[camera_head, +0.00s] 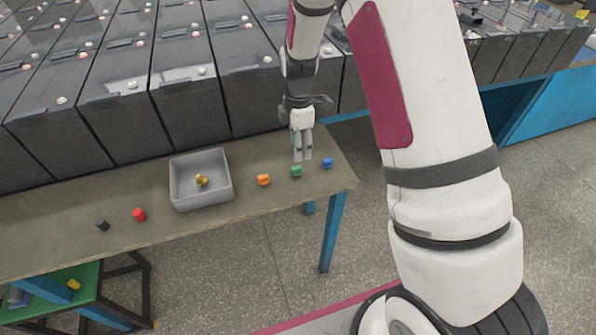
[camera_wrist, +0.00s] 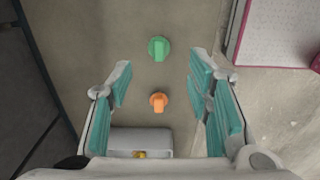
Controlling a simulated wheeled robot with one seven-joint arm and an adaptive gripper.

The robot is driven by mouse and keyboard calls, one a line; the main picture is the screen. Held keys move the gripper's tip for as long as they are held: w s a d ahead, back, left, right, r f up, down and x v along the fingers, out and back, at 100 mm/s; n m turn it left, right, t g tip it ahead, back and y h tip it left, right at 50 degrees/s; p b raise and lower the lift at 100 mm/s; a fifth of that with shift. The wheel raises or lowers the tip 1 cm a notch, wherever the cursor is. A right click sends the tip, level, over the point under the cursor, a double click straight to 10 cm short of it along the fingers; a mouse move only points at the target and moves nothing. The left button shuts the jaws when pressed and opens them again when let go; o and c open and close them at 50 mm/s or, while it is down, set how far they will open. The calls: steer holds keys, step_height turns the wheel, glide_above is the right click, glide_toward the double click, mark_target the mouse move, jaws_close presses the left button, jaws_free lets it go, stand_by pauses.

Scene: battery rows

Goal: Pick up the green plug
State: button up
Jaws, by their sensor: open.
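The green plug (camera_head: 296,171) stands on the bench top between an orange plug and a blue plug in the head view. It also shows at the upper middle of the wrist view (camera_wrist: 158,48). My gripper (camera_head: 302,158) is above the bench close to the green plug, pointing down, with empty jaws. In the wrist view my gripper (camera_wrist: 166,92) has its teal finger pads spread wide, and the green plug lies beyond the fingertips, roughly in line with the gap. I cannot tell the exact height of the fingertips above it.
The orange plug (camera_head: 263,180) and the blue plug (camera_head: 327,163) flank the green one. A grey tray (camera_head: 174,193) holds a gold piece (camera_head: 201,181). A red plug (camera_head: 139,214) and a black plug (camera_head: 102,225) stand further left. Tall battery cases (camera_head: 120,110) line the bench's back.

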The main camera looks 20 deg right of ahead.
mark_target(299, 167)
step_height(299, 167, down, 10)
steer(key=shift+w+d+r, duration=0.1)
steer(key=shift+d, duration=0.05)
stand_by(0.4)
steer(key=shift+c, duration=0.2)
steer(key=c, duration=0.7)
